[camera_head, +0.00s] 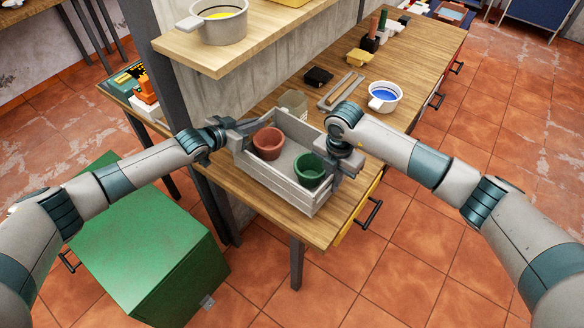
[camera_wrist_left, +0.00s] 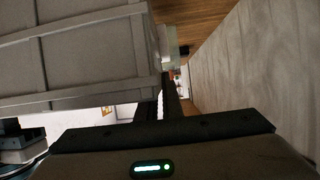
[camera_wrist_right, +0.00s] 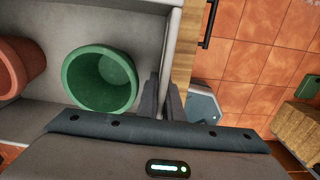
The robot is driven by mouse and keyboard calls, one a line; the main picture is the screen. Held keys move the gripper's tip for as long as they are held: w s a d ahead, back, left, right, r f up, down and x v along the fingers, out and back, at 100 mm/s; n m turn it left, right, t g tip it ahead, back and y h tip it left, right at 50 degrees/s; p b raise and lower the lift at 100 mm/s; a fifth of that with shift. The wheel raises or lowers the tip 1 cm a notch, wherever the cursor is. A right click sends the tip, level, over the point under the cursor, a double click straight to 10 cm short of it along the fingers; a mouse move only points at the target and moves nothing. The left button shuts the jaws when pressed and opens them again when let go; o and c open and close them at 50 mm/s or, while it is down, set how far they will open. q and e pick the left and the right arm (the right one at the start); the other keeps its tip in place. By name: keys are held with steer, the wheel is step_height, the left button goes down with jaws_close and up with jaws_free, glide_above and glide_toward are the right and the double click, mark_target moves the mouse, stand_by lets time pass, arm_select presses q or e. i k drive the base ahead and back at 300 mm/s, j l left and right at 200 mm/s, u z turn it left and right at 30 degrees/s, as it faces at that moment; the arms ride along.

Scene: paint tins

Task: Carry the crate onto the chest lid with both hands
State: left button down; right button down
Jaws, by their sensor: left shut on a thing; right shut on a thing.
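The grey slatted crate (camera_head: 272,192) is at the near end of the workbench; I cannot tell whether it touches the top. It holds a terracotta pot (camera_head: 268,144) and a green pot (camera_head: 310,170). The green chest (camera_head: 120,235) stands on the floor at lower left, its lid flat and bare. My left gripper (camera_head: 238,132) is shut on the crate's left end. My right gripper (camera_head: 347,164) is shut on its right end wall. The right wrist view shows the green pot (camera_wrist_right: 100,80) beside that wall; the left wrist view shows the crate's outside (camera_wrist_left: 75,55).
The workbench (camera_head: 420,60) carries a white pot with blue paint (camera_head: 384,96), a tray (camera_head: 341,90), a dark block (camera_head: 318,76) and a translucent cup (camera_head: 293,102) behind the crate. A shelf (camera_head: 270,38) with a pan (camera_head: 217,20) and a dark post (camera_head: 185,90) stand at the left.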

mark_target(116, 217)
steer(key=k+j, duration=0.75)
steer(key=j, duration=0.2)
steer(key=u, duration=1.3)
steer(key=i+l, duration=0.35)
steer(key=i, duration=0.15)
steer(key=i+l, duration=0.35)
steer(key=i, duration=0.1)
